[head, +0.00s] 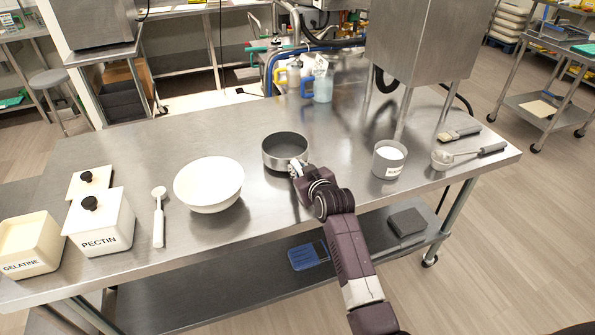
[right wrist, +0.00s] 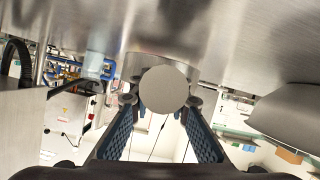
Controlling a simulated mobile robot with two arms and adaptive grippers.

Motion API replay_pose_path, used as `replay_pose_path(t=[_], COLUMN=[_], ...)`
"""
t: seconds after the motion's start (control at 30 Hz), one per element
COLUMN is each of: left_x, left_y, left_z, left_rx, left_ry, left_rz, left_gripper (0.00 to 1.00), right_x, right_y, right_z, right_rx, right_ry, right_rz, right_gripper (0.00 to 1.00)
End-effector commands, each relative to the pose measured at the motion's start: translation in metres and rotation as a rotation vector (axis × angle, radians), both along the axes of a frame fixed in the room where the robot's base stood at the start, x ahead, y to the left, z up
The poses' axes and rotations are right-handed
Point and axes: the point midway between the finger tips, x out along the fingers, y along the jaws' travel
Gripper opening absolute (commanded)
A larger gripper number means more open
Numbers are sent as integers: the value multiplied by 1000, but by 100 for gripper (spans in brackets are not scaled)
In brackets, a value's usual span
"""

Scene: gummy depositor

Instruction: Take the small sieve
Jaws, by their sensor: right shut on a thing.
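A round, low metal pan (head: 285,152) with a grey floor stands on the steel table. I cannot tell whether it is a sieve. My right gripper (head: 297,172) is at its near side, shut on the pan. In the right wrist view a pale round end (right wrist: 165,88), probably its handle, sits between the fingertips of my right gripper (right wrist: 163,106), in front of the pan's metal wall (right wrist: 165,66). A small round thing with a grey handle (head: 467,153), possibly a sieve, lies at the table's right end. My left gripper is not in view.
A white bowl (head: 208,184) and a white spoon (head: 158,217) are left of the pan. A pectin box (head: 100,223) and a gelatine box (head: 30,244) stand further left. A labelled cup (head: 388,160) and a brush (head: 460,133) are right. A steel machine (head: 420,40) stands behind.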

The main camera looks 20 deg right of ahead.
Motion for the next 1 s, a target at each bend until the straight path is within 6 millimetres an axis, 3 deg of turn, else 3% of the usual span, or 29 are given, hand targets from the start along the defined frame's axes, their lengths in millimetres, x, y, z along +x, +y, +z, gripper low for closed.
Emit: replay_pose_path(t=[0.17, 0.4, 0.6, 0.8, 1.0], left_x=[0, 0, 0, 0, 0], left_y=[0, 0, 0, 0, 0], left_z=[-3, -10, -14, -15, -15], left_rx=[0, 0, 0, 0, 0], left_ry=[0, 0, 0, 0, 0], left_rz=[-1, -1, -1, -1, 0], left_gripper=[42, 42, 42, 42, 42], right_x=[1, 1, 1, 1, 0], right_y=[0, 0, 0, 0, 0], right_z=[40, 111, 157, 181, 187], right_rx=[-1, -1, -1, -1, 0], right_ry=[-11, -13, -9, -6, -3], right_rz=[0, -1, -1, 0, 0], right_gripper=[0, 0, 0, 0, 0])
